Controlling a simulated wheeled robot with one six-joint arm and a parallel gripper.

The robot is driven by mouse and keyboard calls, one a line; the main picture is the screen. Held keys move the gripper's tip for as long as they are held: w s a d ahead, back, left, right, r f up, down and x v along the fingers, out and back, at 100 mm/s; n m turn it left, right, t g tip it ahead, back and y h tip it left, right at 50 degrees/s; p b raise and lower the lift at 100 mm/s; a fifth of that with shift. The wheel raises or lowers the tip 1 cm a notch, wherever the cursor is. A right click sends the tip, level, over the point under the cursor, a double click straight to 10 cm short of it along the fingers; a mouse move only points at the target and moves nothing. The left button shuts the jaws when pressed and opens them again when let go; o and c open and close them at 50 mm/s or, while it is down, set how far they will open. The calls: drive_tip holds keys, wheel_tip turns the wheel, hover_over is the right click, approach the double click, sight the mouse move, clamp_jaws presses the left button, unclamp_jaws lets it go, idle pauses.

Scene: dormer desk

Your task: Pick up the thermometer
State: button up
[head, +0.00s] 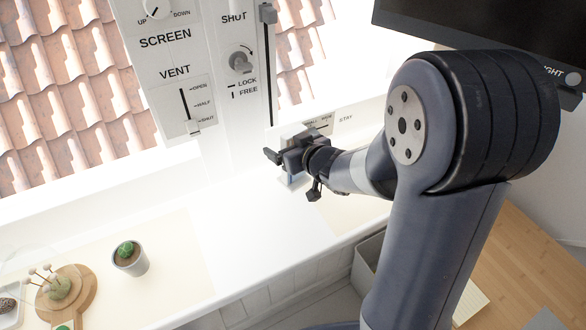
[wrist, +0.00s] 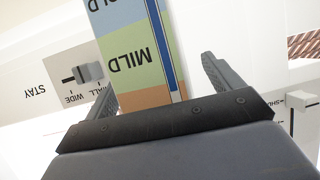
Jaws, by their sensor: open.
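The thermometer (wrist: 130,57) is an upright-looking card with coloured bands, the word MILD and a blue strip along one side. In the wrist view it stands between the two fingers of my open gripper (wrist: 160,82), with a gap at the right finger; contact at the left finger is unclear. In the head view only small parts of the thermometer (head: 291,179) show by the white sill, because my gripper (head: 288,168) covers most of it. Its lower end is hidden in the wrist view.
A window stay panel (head: 320,124) with a slider is just behind my gripper. The vent panel (head: 184,105) and a lock knob (head: 240,61) are on the frame. A potted cactus (head: 130,258) and a round wooden board (head: 78,283) are at lower left. The sill between is clear.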

drive_tip(key=shift+r, duration=0.1)
drive_tip(key=c, duration=1.5)
